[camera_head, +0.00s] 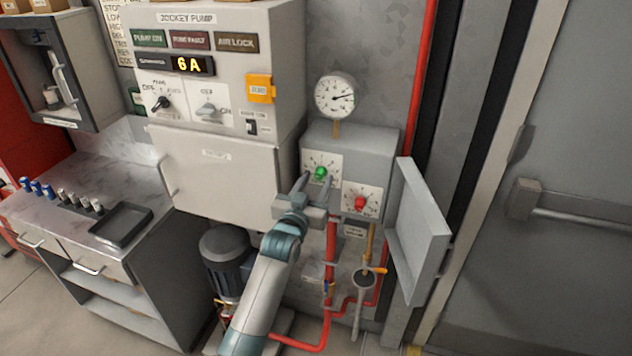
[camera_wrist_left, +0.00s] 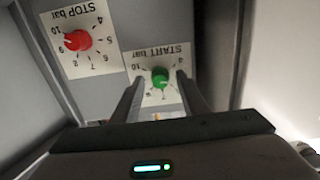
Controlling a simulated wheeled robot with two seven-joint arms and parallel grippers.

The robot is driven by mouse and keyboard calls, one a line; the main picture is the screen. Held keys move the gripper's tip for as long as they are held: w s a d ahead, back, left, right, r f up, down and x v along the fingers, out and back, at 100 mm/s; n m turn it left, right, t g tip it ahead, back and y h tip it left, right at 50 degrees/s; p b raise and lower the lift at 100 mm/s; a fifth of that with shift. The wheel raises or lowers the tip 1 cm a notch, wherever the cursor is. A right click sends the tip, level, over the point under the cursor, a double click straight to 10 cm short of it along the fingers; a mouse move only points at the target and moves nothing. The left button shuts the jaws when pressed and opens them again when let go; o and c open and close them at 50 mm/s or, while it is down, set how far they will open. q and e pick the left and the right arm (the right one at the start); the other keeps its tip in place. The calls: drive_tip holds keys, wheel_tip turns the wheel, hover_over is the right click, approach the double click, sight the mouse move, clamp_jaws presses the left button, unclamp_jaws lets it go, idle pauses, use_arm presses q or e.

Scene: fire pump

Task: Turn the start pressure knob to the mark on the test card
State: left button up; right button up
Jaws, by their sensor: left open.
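The green start pressure knob (camera_head: 320,172) sits on a white dial plate on the grey pressure box. In the left wrist view the start knob (camera_wrist_left: 160,76) appears upside down under the START bar label. My left gripper (camera_head: 318,186) is open, its two fingers pointing at the start knob, one on either side and just short of or beside it; contact cannot be told. The fingers (camera_wrist_left: 158,88) hide part of the start dial's numbers. The red stop knob (camera_head: 360,203) is beside it, lower right; it also shows in the left wrist view (camera_wrist_left: 77,40). I cannot make out a test card for certain.
The pressure box's open door (camera_head: 418,232) stands out at the right. A round gauge (camera_head: 335,96) is above the box. The jockey pump panel (camera_head: 218,62) is at the left, with an orange tag (camera_head: 260,88). Red pipes (camera_head: 331,258) run below.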

use_arm(q)
drive_tip(key=c, duration=0.8)
clamp_jaws()
drive_tip(key=shift+m, duration=0.3)
drive_tip(key=m, duration=0.4)
drive_tip(key=shift+a, duration=0.1)
drive_tip(key=m, duration=0.3)
drive_tip(key=shift+m, duration=0.4)
drive_tip(key=m+p, duration=0.1)
drive_tip(key=m, duration=0.5)
drive_tip(key=shift+r, duration=0.1)
drive_tip(key=shift+m, duration=0.7)
